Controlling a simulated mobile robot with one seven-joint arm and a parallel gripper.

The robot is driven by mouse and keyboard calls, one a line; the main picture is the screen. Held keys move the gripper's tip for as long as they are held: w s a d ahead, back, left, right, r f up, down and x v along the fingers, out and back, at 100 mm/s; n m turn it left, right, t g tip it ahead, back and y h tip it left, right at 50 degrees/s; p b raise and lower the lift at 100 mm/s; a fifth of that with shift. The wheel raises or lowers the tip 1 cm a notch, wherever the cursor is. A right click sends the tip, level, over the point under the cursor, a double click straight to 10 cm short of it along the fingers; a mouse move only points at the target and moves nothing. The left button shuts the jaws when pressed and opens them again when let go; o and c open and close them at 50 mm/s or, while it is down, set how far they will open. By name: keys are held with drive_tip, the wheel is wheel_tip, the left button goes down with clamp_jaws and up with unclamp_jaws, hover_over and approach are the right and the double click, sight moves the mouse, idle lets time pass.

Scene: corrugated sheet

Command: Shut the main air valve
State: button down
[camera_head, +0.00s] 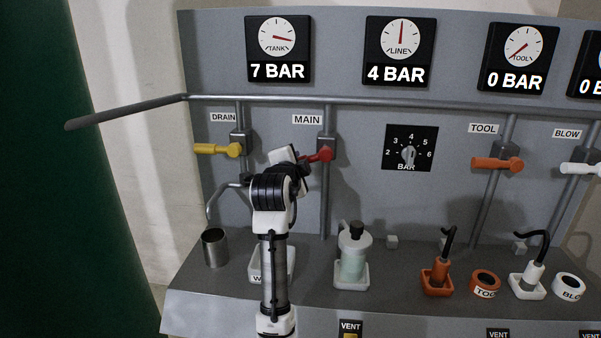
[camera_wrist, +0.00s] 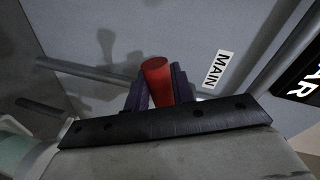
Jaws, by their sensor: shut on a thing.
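The main air valve's red handle (camera_head: 318,155) sits under the MAIN label (camera_head: 307,119) on the grey panel. It points left, across its vertical pipe. My gripper (camera_head: 300,160) is at the handle's left part and hides some of it. In the wrist view the red handle (camera_wrist: 157,80) stands between the two dark fingers of my gripper (camera_wrist: 158,88), which are shut on it. The MAIN label (camera_wrist: 217,69) shows to the right there. The gauges read TANK 7 BAR (camera_head: 278,50), LINE 4 BAR (camera_head: 399,52) and TOOL 0 BAR (camera_head: 519,58).
The yellow DRAIN handle (camera_head: 217,149) is close on the left; the orange TOOL handle (camera_head: 490,163) and white BLOW handle (camera_head: 581,168) are to the right. A regulator knob (camera_head: 408,155) is between. A metal cup (camera_head: 215,247) and a bottle (camera_head: 354,254) stand on the shelf below.

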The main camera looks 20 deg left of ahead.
drive_tip(key=shift+a+r+m+y, duration=0.2)
drive_tip(key=shift+r+m+y, duration=0.4)
drive_tip(key=shift+r+m, duration=0.95)
drive_tip(key=shift+m, duration=0.25)
drive_tip(key=c, duration=1.2)
unclamp_jaws()
drive_tip(key=shift+f, duration=0.1)
drive_tip(key=shift+c, duration=0.2)
drive_tip(key=shift+s, duration=0.1)
drive_tip(key=b+v, duration=0.3)
drive_tip(key=v, duration=1)
drive_tip(key=shift+s+r+b, duration=0.25)
drive_tip(key=shift+s+b, duration=0.1)
drive_tip(key=shift+b, duration=0.05)
drive_tip(key=shift+d, duration=0.1)
